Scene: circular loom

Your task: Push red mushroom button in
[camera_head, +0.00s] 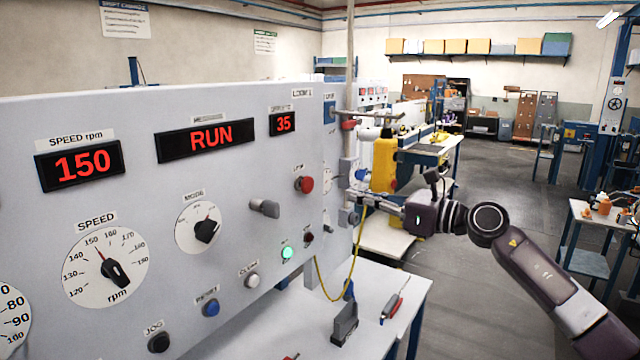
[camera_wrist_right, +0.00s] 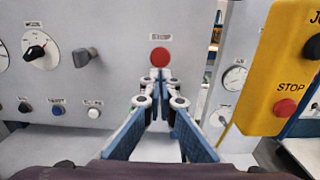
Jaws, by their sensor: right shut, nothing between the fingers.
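A red mushroom button (camera_head: 305,184) sticks out of the grey loom panel, under a small label. In the right wrist view the red button (camera_wrist_right: 160,57) is straight ahead, under a STOP label and just above the fingertips. My right gripper (camera_head: 363,198) is to the right of the button in the head view, pointing left toward the panel. In the right wrist view its fingertips (camera_wrist_right: 161,76) are together and empty. They appear apart from the button. My left gripper is not in view.
A yellow pendant (camera_wrist_right: 270,70) with another red STOP button (camera_wrist_right: 285,108) hangs at the right. A silver lever knob (camera_head: 265,208) and a lit green button (camera_head: 287,252) are on the panel. A yellow cable (camera_head: 330,293) hangs below. The display (camera_head: 208,139) reads RUN.

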